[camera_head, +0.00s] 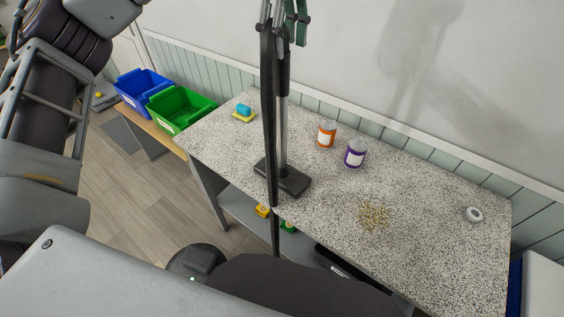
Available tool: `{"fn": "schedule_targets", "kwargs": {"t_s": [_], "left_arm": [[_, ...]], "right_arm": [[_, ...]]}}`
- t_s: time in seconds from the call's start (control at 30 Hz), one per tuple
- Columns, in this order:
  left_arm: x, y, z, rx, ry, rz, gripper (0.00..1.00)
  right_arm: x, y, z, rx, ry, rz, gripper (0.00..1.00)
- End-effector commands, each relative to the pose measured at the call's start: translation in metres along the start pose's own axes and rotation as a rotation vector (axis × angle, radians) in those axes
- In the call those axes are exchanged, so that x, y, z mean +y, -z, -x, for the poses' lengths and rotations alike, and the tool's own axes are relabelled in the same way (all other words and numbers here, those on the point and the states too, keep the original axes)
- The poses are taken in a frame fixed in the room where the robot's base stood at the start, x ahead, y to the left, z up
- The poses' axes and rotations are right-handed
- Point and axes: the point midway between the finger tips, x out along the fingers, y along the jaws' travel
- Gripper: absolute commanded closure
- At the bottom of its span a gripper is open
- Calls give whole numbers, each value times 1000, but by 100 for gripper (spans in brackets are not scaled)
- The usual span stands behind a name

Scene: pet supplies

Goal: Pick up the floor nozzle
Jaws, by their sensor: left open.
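The floor nozzle (283,179) appears as a flat dark head on the speckled table, left of its middle. A silver and black tube (282,130) rises upright from it toward the top edge. My left gripper (284,20) shows only in part at the top edge, with dark and greenish finger parts. It is open, high above the nozzle head and near the upper end of the tube. Whether it touches the tube cannot be told. A thin black upright (269,110) covers part of the tube and the nozzle's left side. My right gripper is not in view.
An orange can (327,134) and a purple can (355,154) stand right of the nozzle. Spilled yellowish bits (374,214), a grey roll (473,214) and a blue item (243,109) lie on the table (430,200). Blue (140,84) and green (180,108) bins stand left.

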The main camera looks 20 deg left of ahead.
Motion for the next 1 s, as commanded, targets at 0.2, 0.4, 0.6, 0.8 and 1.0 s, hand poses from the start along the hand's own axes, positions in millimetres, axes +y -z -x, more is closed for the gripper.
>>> {"fn": "schedule_targets", "kwargs": {"t_s": [0.2,0.4,0.6,0.8,1.0], "left_arm": [[0,0,-23,0,0,1,44],[0,0,-30,1,1,1,44],[0,0,-30,1,1,1,44],[0,-1,-35,0,0,1,44],[2,-4,-52,-1,-1,1,44]], "right_arm": [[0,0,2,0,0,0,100],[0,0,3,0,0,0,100],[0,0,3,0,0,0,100],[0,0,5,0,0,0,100],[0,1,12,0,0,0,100]]}}
